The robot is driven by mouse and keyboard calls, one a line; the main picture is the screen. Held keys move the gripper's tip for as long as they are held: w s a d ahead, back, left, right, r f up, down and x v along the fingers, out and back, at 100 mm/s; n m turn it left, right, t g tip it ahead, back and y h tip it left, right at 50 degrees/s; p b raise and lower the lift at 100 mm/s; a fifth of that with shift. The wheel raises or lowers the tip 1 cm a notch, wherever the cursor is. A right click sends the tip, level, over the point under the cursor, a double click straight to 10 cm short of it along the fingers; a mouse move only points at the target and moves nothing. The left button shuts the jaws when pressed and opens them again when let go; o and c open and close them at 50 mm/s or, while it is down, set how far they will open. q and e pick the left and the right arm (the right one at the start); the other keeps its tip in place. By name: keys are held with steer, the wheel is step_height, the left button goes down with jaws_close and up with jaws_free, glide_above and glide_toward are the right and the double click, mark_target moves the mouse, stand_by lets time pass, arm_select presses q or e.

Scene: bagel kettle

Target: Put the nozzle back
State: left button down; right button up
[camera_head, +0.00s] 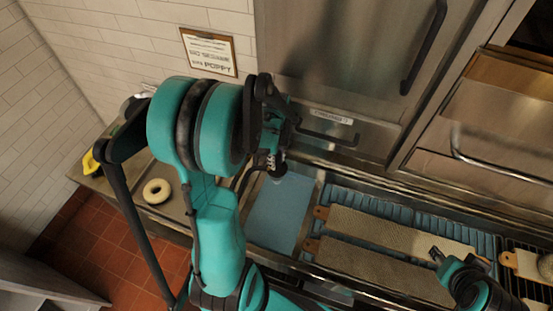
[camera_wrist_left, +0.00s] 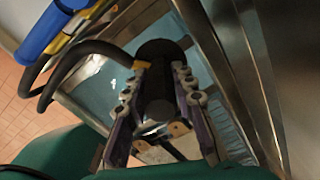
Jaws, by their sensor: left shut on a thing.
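The nozzle is a dark, round-ended cylinder (camera_wrist_left: 160,58) in the left wrist view, with a black hose (camera_wrist_left: 85,50) running off to the left. My left gripper (camera_wrist_left: 158,105) is shut on it, with one finger on each side. In the head view the dark nozzle end (camera_head: 278,169) shows below my left gripper (camera_head: 269,158), above the blue water of the basin (camera_head: 278,212). The arm hides much of this gripper there. My right gripper (camera_head: 437,254) is at the lower right over the boards, away from the nozzle; its jaw opening is unclear.
Long boards (camera_head: 400,232) lie on a blue ribbed rack (camera_head: 378,206) right of the basin. A bagel (camera_head: 157,191) sits on the counter at left, with a yellow item (camera_head: 90,162) near the wall. Steel doors (camera_head: 340,60) stand behind. A blue-and-yellow object (camera_wrist_left: 55,32) shows in the wrist view.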

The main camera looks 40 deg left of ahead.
arm_select(q)
steer(key=shift+f+b, duration=0.25)
steer(key=shift+b, duration=0.1)
steer(key=c, duration=1.3)
jaws_free()
steer(key=shift+o, duration=0.2)
steer(key=shift+r, duration=0.1)
steer(key=shift+r+p, duration=0.1)
steer(key=shift+p, duration=0.3)
steer(key=r, duration=0.2)
steer(key=r+p, duration=0.1)
steer(key=r, duration=0.4)
steer(key=shift+w+a+r, duration=0.1)
steer(key=shift+a+r, duration=0.2)
steer(key=shift+r, duration=0.05)
